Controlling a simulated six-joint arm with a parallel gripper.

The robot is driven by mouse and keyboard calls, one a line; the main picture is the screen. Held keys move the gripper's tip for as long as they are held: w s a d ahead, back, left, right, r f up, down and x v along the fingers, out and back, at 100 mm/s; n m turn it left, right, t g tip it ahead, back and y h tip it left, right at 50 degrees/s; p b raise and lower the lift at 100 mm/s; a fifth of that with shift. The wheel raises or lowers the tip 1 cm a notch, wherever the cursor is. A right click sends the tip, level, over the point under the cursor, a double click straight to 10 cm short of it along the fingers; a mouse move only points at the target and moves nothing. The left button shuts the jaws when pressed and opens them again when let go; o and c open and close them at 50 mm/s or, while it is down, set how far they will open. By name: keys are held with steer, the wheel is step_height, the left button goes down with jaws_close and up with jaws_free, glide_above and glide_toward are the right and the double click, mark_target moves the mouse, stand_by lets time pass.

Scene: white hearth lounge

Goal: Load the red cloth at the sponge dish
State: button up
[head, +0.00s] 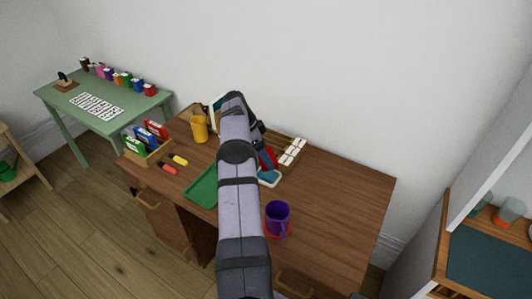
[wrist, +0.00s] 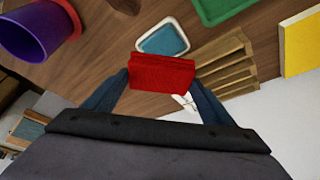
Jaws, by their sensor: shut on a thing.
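My gripper (wrist: 160,82) is shut on the red cloth (wrist: 162,72), a folded red block held between its two fingers in the wrist view. In the head view the red cloth (head: 268,157) shows partly behind my arm. The sponge dish (wrist: 163,40) is a small white-rimmed dish with a blue-teal inside, lying on the desk just beyond the cloth in the wrist view. In the head view the dish (head: 269,178) sits right of my arm, close in front of the cloth. The cloth appears to be above the desk, and its height over it is hard to tell.
A wooden slatted rack (head: 292,150) stands behind the dish. A purple cup (head: 277,216) on a red coaster stands nearer the front. A green tray (head: 202,187) lies left of my arm, with a yellow mug (head: 199,130) farther back. The desk's right side (head: 345,200) is clear.

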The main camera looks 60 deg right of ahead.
steer(key=shift+f+b, duration=1.2)
steer(key=shift+f, duration=1.65)
steer(key=shift+f+b, duration=0.55)
steer(key=shift+a+f+b, duration=0.15)
steer(key=shift+f+b, duration=0.05)
steer(key=shift+b, duration=0.15)
stand_by(1.3)
steer(key=shift+r, duration=0.1)
steer(key=shift+r+p, duration=1.7)
steer(key=shift+r, duration=1.9)
steer(key=shift+w, duration=0.1)
